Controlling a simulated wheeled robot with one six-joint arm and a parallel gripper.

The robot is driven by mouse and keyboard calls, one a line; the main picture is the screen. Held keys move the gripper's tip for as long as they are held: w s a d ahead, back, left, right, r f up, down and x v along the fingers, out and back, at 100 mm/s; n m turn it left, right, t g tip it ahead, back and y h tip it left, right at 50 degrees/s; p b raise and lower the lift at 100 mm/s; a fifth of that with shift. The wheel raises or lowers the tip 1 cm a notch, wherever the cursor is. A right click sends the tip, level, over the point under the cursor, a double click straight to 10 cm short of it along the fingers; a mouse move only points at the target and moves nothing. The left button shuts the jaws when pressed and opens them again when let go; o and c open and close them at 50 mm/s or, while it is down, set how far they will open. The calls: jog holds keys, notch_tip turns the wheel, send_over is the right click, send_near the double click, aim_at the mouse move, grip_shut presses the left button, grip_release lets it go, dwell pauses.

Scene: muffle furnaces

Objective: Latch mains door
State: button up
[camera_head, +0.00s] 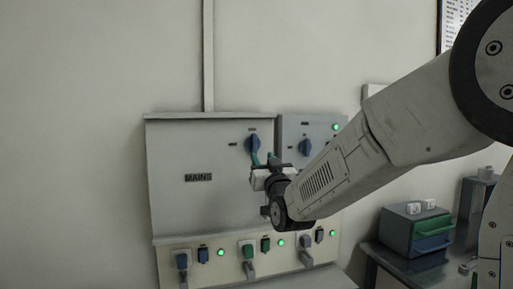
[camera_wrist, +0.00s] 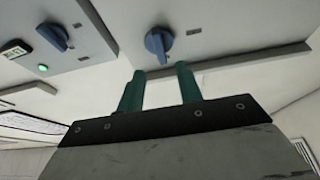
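The mains door (camera_head: 200,150) is a grey wall panel with a dark "MAINS" label (camera_head: 198,177). It looks flat against its box in the head view. A blue rotary knob (camera_head: 252,143) is at its upper right; this knob also shows in the wrist view (camera_wrist: 158,42). My gripper (camera_head: 263,159) is just beside and below the knob in the head view. In the wrist view my gripper (camera_wrist: 161,76) has two green fingers standing apart, with nothing between them. The knob is beyond the fingertips, roughly centred between them. My gripper partly hides the door's right edge.
A smaller grey box with a blue knob (camera_head: 305,146) and a lit green lamp (camera_head: 335,127) adjoins on the right. Below is a socket strip (camera_head: 220,268) with plugs and green lamps. A drawer unit (camera_head: 418,230) stands on a dark bench at right. The wall at left is clear.

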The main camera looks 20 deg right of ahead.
aim_at(255, 144)
jog(key=x, duration=0.7)
jog(key=shift+w+r, duration=0.2)
jog(key=shift+w, duration=0.05)
grip_shut()
